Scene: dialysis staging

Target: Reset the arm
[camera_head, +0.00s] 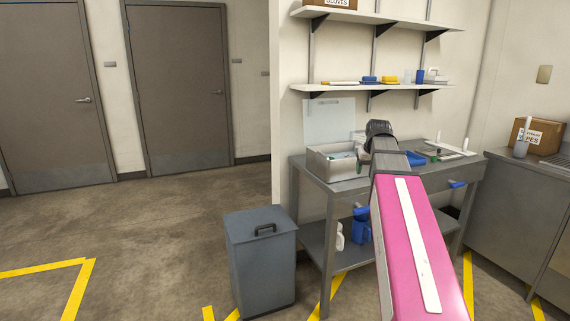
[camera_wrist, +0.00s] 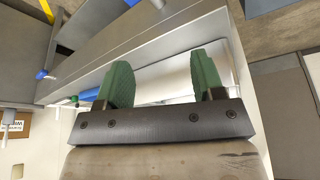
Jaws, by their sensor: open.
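My gripper shows in the wrist view (camera_wrist: 163,88), with two green fingers spread apart and nothing between them. In the head view my pink and grey arm reaches toward the workbench (camera_head: 346,184), and its dark end is over the bench near an open box (camera_head: 330,163) with a raised clear lid (camera_head: 328,121). The fingers are hidden in the head view. In the wrist view a pale surface lies behind the fingers, and I cannot tell how far away it is.
A grey lidded bin (camera_head: 260,262) stands left of the bench. Two wall shelves (camera_head: 365,91) hang above the bench. A steel counter (camera_head: 520,185) with a cardboard box (camera_head: 537,136) is at the right. The floor (camera_head: 150,230) at left is clear.

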